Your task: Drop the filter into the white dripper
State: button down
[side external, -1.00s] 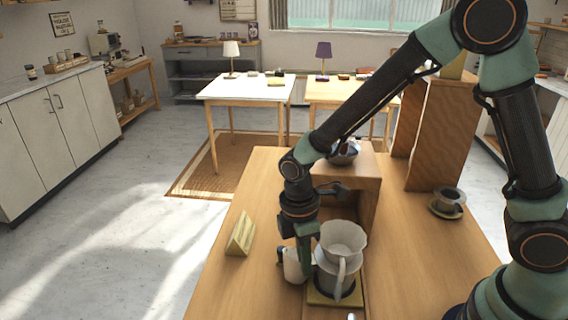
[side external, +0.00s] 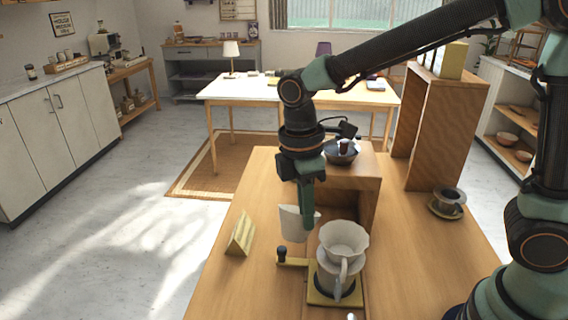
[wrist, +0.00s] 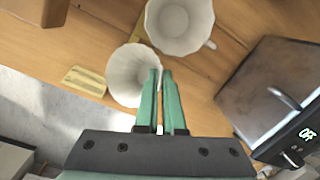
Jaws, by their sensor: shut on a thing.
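The white paper filter (side external: 291,224) is a pale cone that hangs from my gripper (side external: 306,222), which is shut on its rim side. In the wrist view the filter (wrist: 130,76) opens toward the camera, at the left of my fingertips (wrist: 160,74). The white dripper (side external: 343,240) is a fluted cup with a handle, at the right of the filter and set on a stand (side external: 320,299) with a dark knob. In the wrist view the dripper (wrist: 180,27) is above the filter in the picture. The filter is beside the dripper and outside it.
A small cup on a saucer (side external: 434,207) and a tall wooden shelf (side external: 440,140) are at the right.

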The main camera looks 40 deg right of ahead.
notch_tip(320, 180, up, 8)
jog(key=shift+f, duration=0.1)
dwell(0.4)
jog(key=shift+s+d, duration=0.15)
jog(key=shift+d, duration=0.05)
jog(key=s+d+r, duration=0.3)
jog(key=s+d, duration=0.4)
jog(key=shift+w+a+f, duration=0.1)
jog(key=shift+a+f, duration=0.05)
jog(key=shift+f, duration=2.7)
